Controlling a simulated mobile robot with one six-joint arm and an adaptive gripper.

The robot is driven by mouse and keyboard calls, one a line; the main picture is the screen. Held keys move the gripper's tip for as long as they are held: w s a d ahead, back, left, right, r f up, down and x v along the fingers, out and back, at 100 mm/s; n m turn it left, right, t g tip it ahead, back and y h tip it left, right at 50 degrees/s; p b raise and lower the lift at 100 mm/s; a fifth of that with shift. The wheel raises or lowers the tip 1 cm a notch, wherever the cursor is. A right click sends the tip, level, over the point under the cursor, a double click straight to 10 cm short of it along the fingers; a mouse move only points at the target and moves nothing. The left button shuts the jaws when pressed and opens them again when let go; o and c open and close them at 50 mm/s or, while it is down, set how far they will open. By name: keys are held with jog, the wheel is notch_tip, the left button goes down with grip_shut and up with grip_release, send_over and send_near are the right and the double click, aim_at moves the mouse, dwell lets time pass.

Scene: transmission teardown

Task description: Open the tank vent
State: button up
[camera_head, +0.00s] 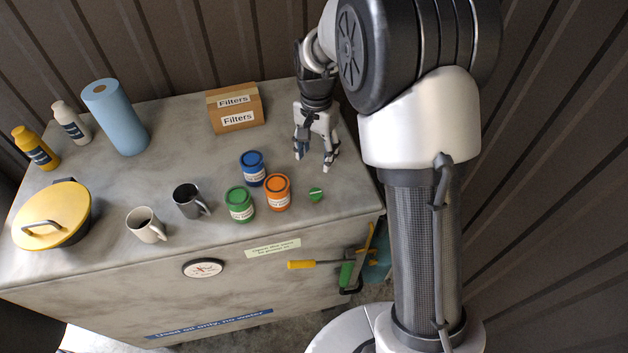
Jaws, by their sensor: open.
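The grey tank (210,285) has a flat top crowded with items and a blue label reading "Used oil only, no water" on its front. I cannot tell for certain which part is the vent. A small green cap-like piece (315,194) sits near the top's front right edge. A yellow-handled bar (302,265) and a green handle (346,274) show at the front right. My gripper (315,160) points down above the right part of the top, open and empty, behind the green piece and apart from it in the picture.
Blue (252,168), orange (277,193) and green (240,205) cans stand left of the green piece. Two mugs, a yellow-lidded pot (52,215), bottles and a blue roll (115,118) are farther left. A Filters box (235,108) stands behind. Ribbed walls close the back and right.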

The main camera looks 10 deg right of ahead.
aim_at(315, 193)
notch_tip(315, 193, down, 16)
jog(key=shift+r+p, duration=0.2)
jog(key=shift+p, duration=0.7)
jog(key=c, duration=1.1)
